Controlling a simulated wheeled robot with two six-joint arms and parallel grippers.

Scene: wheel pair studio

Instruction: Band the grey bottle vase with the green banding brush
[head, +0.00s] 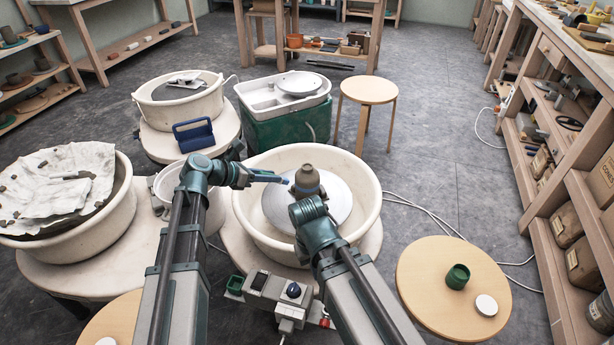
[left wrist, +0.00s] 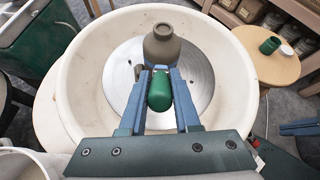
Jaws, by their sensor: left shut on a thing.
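The grey bottle vase (head: 307,181) stands upright on the silvery wheel head (head: 341,199) inside a cream basin. It also shows in the left wrist view (left wrist: 162,47), just beyond my left fingertips. My left gripper (head: 272,177) comes in from the left of the vase. In the left wrist view it is shut on the green banding brush (left wrist: 159,91), whose rounded green end shows between the blue fingers. The brush's tip is hidden, and I cannot tell whether it touches the vase. My right arm's wrist is in front of the vase; its fingers are hidden in the head view.
The cream basin rim (head: 371,178) surrounds the wheel closely. A round wooden stool (head: 425,264) at right holds a green cup (head: 458,276) and a white disc (head: 486,305). A cloth-covered basin (head: 60,185) stands at left. Open floor lies at back right.

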